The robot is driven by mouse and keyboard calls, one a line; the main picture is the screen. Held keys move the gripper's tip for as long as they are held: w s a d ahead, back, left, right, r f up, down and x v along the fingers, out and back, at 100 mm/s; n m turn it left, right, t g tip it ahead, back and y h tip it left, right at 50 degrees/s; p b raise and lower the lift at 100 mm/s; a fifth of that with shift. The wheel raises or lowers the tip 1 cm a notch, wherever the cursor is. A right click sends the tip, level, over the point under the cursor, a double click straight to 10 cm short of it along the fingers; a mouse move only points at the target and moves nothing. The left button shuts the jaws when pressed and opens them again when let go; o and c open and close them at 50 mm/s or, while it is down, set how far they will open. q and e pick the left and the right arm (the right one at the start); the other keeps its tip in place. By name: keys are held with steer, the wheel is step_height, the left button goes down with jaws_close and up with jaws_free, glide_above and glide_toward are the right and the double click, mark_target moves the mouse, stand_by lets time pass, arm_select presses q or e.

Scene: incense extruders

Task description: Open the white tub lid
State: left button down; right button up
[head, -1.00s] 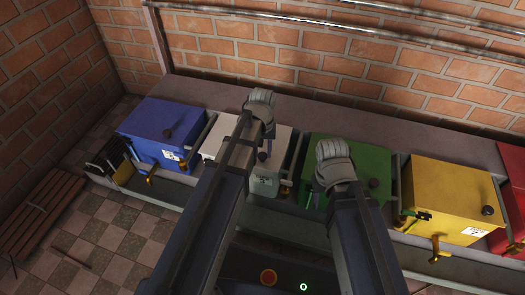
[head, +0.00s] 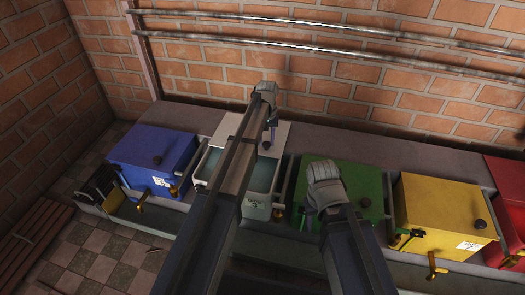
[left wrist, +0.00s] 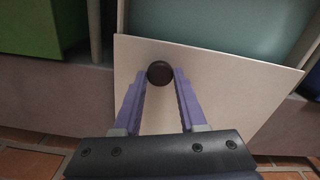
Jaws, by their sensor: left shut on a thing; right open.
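The white tub (head: 257,210) stands between the blue and green tubs with its lid up, and its teal inside shows. The white lid (head: 277,131) is swung back at the tub's wall side. My left gripper (head: 268,143) is at the lid, partly hidden by its arm. In the left wrist view its purple fingers (left wrist: 160,88) are shut on the dark round knob (left wrist: 160,73) of the lid. My right gripper (head: 325,188) is over the green tub's front part, open; its fingers are mostly hidden by its own wrist.
A blue tub (head: 150,150) stands to the left. A green tub (head: 360,180), a yellow tub (head: 440,210) and a red tub (head: 508,180) stand to the right. Metal pipes (head: 330,47) run along the brick wall behind. A wooden bench (head: 35,240) is at the lower left.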

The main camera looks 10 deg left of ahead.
arm_select(q)
steer(key=shift+w, duration=0.35)
steer(key=shift+c, duration=2.3)
jaws_free()
steer(key=shift+s, duration=0.1)
step_height(320, 180, up, 8)
steer(key=p, duration=0.8)
steer(key=shift+f, duration=0.1)
